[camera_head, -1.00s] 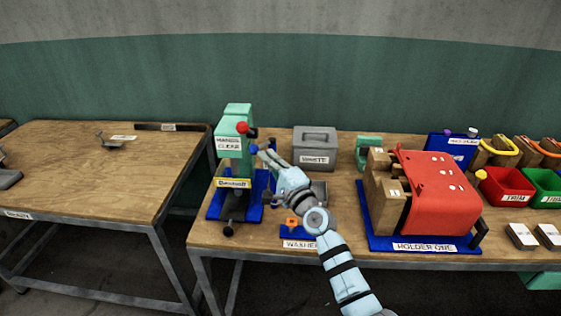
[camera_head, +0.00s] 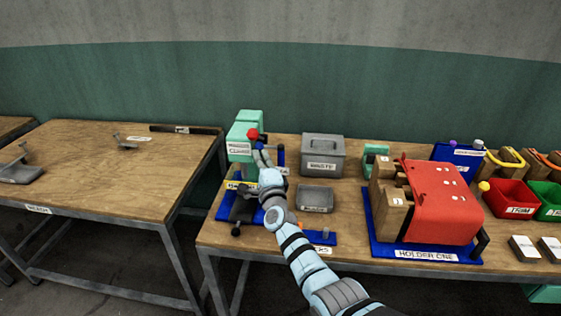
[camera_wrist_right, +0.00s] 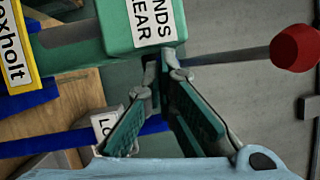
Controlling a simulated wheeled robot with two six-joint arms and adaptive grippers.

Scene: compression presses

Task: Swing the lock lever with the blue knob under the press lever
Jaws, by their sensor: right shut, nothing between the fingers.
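The green press (camera_head: 241,130) stands on a blue base at the left end of the right bench. Its press lever ends in a red knob (camera_head: 253,134), which also shows in the wrist view (camera_wrist_right: 296,47) on a grey rod. My right gripper (camera_head: 261,150) is at the right side of the press head, just below the red knob. In the wrist view its fingers (camera_wrist_right: 166,75) are shut and empty, with the tips close by the lower edge of the head (camera_wrist_right: 145,22). I cannot make out the blue knob of the lock lever. My left gripper is out of view.
A grey waste box (camera_head: 323,155) and a small grey tray (camera_head: 315,198) stand right of my forearm. Further right are a red-covered holder (camera_head: 438,200) and a red bin (camera_head: 511,193). The left bench (camera_head: 100,175) is mostly clear.

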